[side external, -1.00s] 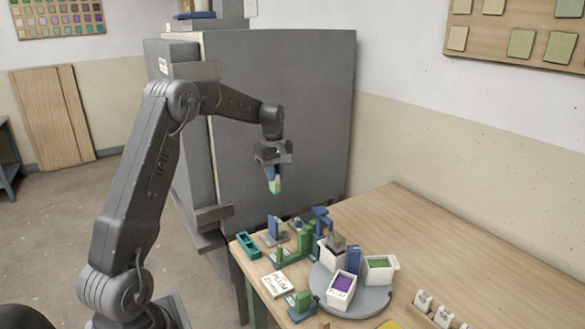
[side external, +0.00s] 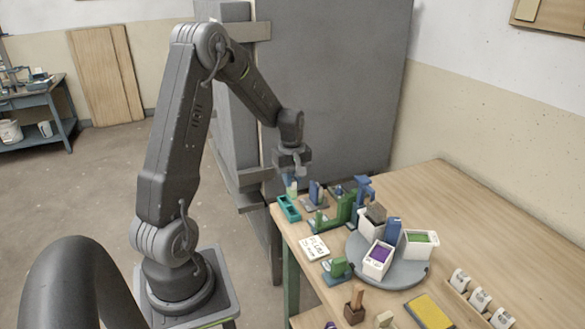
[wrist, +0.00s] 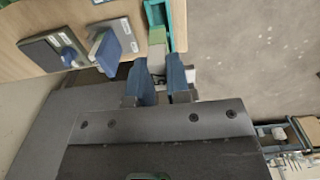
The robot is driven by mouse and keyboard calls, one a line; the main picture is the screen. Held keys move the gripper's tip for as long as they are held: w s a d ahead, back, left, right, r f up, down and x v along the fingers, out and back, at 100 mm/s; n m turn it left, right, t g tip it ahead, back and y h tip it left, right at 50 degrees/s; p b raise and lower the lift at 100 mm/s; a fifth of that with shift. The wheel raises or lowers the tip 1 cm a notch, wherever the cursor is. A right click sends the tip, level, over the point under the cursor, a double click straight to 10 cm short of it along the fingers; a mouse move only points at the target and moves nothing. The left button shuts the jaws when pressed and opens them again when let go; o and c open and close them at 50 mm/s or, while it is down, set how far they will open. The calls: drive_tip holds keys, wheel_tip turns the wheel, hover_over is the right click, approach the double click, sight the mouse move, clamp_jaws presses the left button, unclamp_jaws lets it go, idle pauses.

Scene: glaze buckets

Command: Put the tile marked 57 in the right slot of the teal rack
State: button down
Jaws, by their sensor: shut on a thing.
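My gripper (side external: 291,178) points down, shut on a small tile (side external: 292,191) that is pale with a green end. In the wrist view the tile (wrist: 157,38) sticks out between the blue fingers (wrist: 161,68); no number on it can be read.
Beside the rack stand a grey-based blue holder (side external: 315,194) and a green stand (side external: 345,212). A grey turntable (side external: 412,272) bears white buckets, one with purple glaze (side external: 379,255) and one with green (side external: 420,238). A written card (side external: 314,247) lies in front. The table's right back is clear.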

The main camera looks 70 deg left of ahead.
sight(292, 199)
drive_tip(key=shift+f, duration=3.35)
drive_tip(key=shift+f, duration=0.35)
drive_tip(key=c, duration=1)
unclamp_jaws()
drive_tip(key=shift+r, duration=3.55)
drive_tip(key=shift+d+r, duration=0.2)
drive_tip(key=shift+r, duration=0.05)
drive_tip(key=s+d+r+m+t+y, duration=0.1)
drive_tip(key=s+d+r+m+t, duration=0.15)
drive_tip(key=d+r+m, duration=0.5)
drive_tip(key=s+d+r+m+t, duration=0.1)
drive_tip(key=s+d+r+m, duration=0.25)
drive_tip(key=d+r, duration=0.7)
drive_tip(key=s+d+m, duration=0.2)
drive_tip(key=d, duration=0.1)
drive_tip(key=s+d+m+t, duration=0.1)
drive_tip(key=s+d+m, duration=0.1)
drive_tip(key=s+d+m+t+h, duration=0.1)
drive_tip(key=s+d+m, duration=0.2)
drive_tip(key=shift+d+f, duration=0.15)
drive_tip(key=shift+d, duration=0.2)
